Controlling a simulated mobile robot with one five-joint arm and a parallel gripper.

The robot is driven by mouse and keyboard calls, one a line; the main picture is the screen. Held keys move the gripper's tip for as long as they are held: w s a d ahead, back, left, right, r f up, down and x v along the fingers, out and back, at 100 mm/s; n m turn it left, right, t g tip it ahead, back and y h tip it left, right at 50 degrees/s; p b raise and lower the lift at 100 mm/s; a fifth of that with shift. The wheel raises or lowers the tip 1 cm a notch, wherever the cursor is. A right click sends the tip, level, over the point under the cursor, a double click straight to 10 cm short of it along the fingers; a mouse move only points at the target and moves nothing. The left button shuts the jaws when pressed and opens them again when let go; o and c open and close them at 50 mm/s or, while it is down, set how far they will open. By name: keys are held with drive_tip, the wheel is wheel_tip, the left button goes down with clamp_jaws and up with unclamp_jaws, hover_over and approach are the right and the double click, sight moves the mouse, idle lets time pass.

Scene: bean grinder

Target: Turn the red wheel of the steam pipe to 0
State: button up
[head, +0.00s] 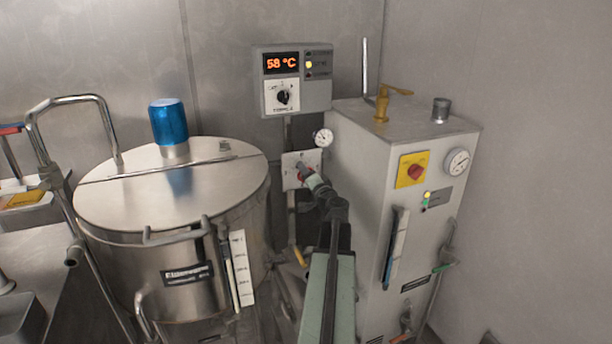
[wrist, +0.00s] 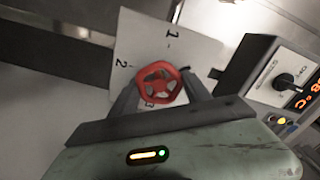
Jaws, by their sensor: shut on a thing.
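The red wheel (wrist: 160,84) sits in front of a white dial plate (wrist: 140,38) in the wrist view. The numbers 1, 2 and 3 can be read on the plate; the 0 cannot be seen. My gripper (wrist: 159,86) has one finger on each side of the wheel and is shut on its rim. In the head view my gripper (head: 309,178) reaches the white plate (head: 290,159) between the steel kettle and the grey boiler cabinet. Only a bit of red from the wheel (head: 303,168) shows there; the rest is hidden by the gripper.
A controller box (head: 291,79) reading 58 °C hangs above the plate. A small gauge (head: 323,139) is just right of the plate. The large steel kettle (head: 181,197) stands close on the left, and the boiler cabinet (head: 362,194) close on the right.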

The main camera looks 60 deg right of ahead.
drive_tip(key=m, duration=0.4)
drive_tip(key=shift+m, duration=0.3)
drive_tip(key=m, duration=0.4)
drive_tip(key=shift+f, duration=0.15)
drive_tip(key=shift+m, duration=0.3)
drive_tip(key=o, duration=1.4)
drive_tip(key=shift+s, duration=0.15)
drive_tip(key=v, duration=0.7)
drive_tip(key=shift+s+a, duration=0.2)
drive_tip(key=shift+a, duration=0.05)
